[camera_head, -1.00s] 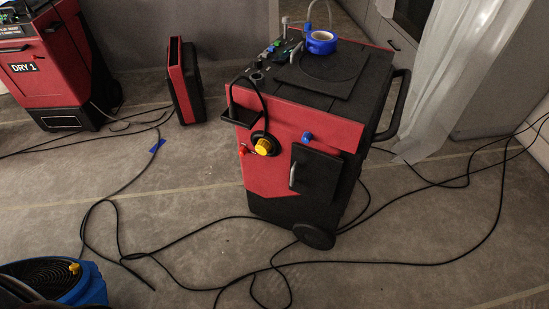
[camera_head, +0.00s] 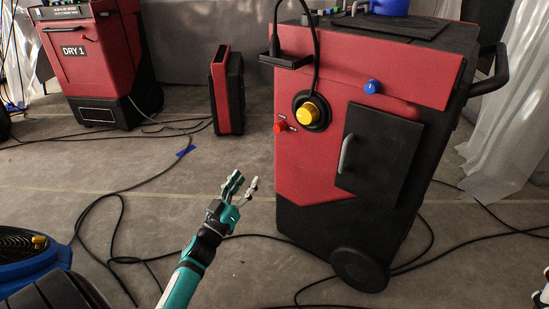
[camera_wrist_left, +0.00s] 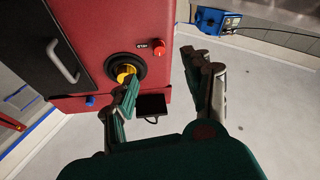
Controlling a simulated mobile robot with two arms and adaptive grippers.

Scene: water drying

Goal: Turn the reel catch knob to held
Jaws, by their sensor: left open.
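A small red knob (camera_head: 281,127) sits on the red front of the drying machine (camera_head: 330,165), left of a larger yellow knob (camera_head: 308,110) in a black ring. In the left wrist view the red knob (camera_wrist_left: 160,45) shows beside a small label (camera_wrist_left: 142,46) that seems to read HELD. The yellow knob (camera_wrist_left: 125,73) is partly covered there by a finger. My left gripper (camera_head: 243,183) is open and empty, below and left of the knobs in the head view, apart from the machine. Its spread fingers (camera_wrist_left: 162,70) frame the wrist view. A bit of my right gripper (camera_head: 541,294) shows at the lower right edge.
A black door (camera_head: 378,155) with a grey handle and a blue knob (camera_head: 373,87) are right of the yellow knob. A cable rises past a black bracket (camera_head: 286,60). Cables lie on the floor. A blue fan (camera_head: 30,270) is at lower left.

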